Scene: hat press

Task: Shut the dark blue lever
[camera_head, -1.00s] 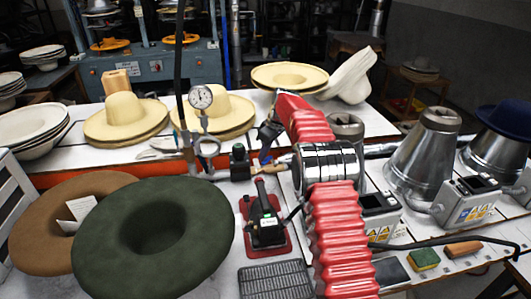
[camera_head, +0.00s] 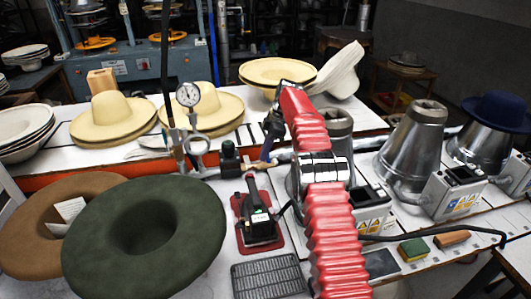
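The dark blue lever (camera_head: 267,148) is a small handle on the pipe fitting behind the red device, right of a black valve block (camera_head: 230,157). It stands up, leaning a little to the right. My gripper (camera_head: 272,132) is small and dark at the end of my red-sleeved arm, pointing down at the lever's upper end. It overlaps the lever's top in the picture; I cannot tell whether they touch. The fingers are too small and dark to show whether they are open or shut.
A pressure gauge (camera_head: 188,94) stands on the piping to the left. A red-based device (camera_head: 259,222) lies in front of the lever. A green felt hat (camera_head: 145,235) fills the front left. Metal cones (camera_head: 413,150) stand to the right, and straw hats (camera_head: 112,115) lie behind.

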